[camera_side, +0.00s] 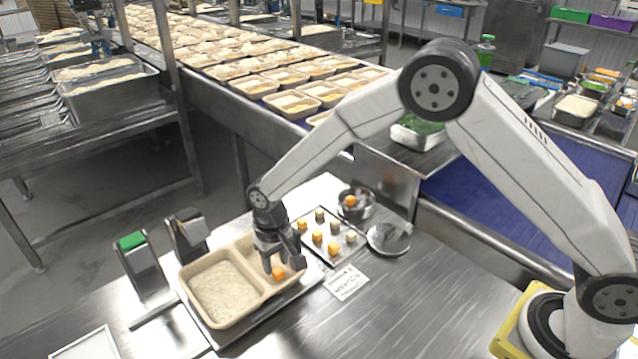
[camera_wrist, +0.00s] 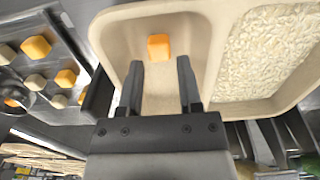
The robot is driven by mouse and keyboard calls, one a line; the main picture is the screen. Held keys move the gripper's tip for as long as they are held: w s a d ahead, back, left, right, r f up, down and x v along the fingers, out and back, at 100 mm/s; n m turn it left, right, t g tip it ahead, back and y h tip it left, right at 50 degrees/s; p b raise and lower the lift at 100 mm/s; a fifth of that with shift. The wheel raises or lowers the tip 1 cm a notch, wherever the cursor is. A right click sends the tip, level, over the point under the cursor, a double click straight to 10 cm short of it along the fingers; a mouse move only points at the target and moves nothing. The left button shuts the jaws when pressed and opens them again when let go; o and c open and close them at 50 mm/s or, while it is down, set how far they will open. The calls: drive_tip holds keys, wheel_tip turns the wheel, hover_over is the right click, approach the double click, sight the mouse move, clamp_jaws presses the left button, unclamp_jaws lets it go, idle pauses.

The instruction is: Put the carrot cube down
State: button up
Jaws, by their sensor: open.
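An orange carrot cube (camera_side: 279,272) lies in the smaller, otherwise empty compartment of the beige tray (camera_side: 206,262). In the wrist view the cube (camera_wrist: 158,47) sits just beyond my fingertips, near the compartment's far wall. My gripper (camera_side: 277,262) is over that compartment, pointing down; its fingers (camera_wrist: 160,75) are apart with nothing between them. The larger compartment of the tray holds white rice (camera_side: 222,290), also seen in the wrist view (camera_wrist: 270,50).
A metal tray (camera_side: 345,228) with several orange and pale cubes stands right behind the beige tray. Near it are a bowl (camera_side: 345,207), a round lid-like dish (camera_side: 405,240) and a label card (camera_side: 346,282). Two upright devices stand at the left. The table's front right is clear.

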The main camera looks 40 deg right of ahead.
sight(277, 269)
wheel_tip(277, 269, up, 10)
idle(0.5)
drive_tip(key=shift+r, duration=0.1)
idle(0.4)
drive_tip(key=s+d+t, duration=0.2)
drive_tip(key=s+d, duration=1.5)
drive_tip(key=s, duration=0.2)
drive_tip(key=shift+s+d+t, duration=0.15)
drive_tip(key=shift+d+t, duration=0.1)
drive_tip(key=shift+t, duration=0.05)
